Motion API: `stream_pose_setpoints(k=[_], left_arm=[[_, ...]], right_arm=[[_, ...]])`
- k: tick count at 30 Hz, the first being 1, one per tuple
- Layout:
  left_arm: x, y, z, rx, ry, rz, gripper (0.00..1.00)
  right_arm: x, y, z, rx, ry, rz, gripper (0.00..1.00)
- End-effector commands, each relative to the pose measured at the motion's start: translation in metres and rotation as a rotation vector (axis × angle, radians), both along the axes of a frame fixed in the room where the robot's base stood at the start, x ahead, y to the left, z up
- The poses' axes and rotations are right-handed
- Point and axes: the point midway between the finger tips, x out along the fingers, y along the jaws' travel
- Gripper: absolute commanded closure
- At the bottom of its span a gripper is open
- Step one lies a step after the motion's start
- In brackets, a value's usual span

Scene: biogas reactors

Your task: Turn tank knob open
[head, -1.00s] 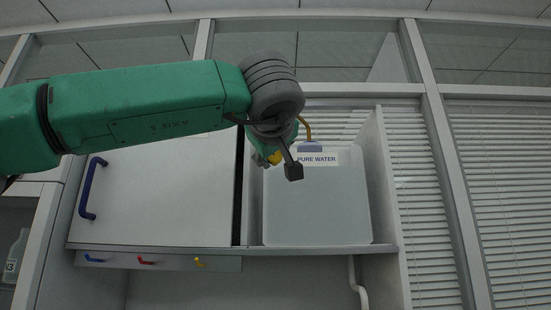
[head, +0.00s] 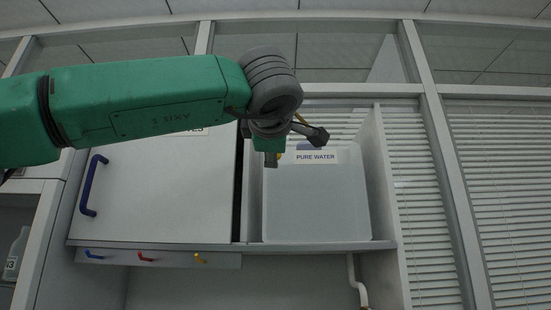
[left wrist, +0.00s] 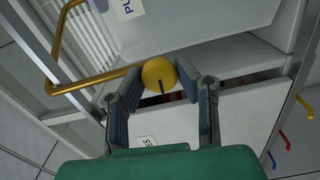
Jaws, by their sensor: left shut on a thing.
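The pale tank (head: 318,205) labelled PURE WATER stands in an open shelf bay, right of a closed cabinet door. Its round yellow knob (left wrist: 158,73) shows in the left wrist view, with a dark line on its face. My left gripper (head: 294,148) is at the tank's upper left corner, with its fingers apart at a slant. In the left wrist view my left gripper (left wrist: 159,82) has its fingertips on both sides of the knob, shut on it. In the head view the knob is mostly hidden by the gripper. My right gripper is out of view.
A yellow pipe (left wrist: 59,45) bends close to the left finger in the wrist view. The cabinet door (head: 160,195) has a blue handle (head: 92,185). Small blue, red and yellow levers (head: 147,258) sit below it. The bay's right side panel (head: 386,180) borders the tank.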

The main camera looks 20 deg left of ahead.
Motion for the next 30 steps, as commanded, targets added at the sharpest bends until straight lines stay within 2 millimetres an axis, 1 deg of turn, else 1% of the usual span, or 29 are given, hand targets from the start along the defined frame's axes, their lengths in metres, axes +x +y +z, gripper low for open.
stream_pose_setpoints(k=[1, 10, 23, 24, 25, 30], left_arm=[[0.0007, -0.0028, -0.0068, -0.016, 0.008, 0.0, 1.0], [0.0011, -0.0034, -0.0078, -0.084, -0.011, 0.0, 1.0], [0.0016, -0.0035, -0.0085, -0.091, -0.01, 0.0, 1.0], [0.0017, -0.0036, -0.0087, -0.091, -0.01, -0.001, 0.61], [0.0017, -0.0036, -0.0085, -0.091, -0.01, -0.001, 0.52], [0.0025, -0.0023, -0.0062, -0.092, -0.015, 0.0, 0.52]], right_arm=[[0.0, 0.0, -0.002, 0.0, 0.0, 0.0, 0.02], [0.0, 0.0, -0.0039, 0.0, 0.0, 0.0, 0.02], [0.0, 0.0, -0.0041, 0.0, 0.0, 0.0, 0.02], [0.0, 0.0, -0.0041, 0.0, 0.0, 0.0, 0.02], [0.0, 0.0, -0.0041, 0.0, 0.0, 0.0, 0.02], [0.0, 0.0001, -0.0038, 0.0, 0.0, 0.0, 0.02]])
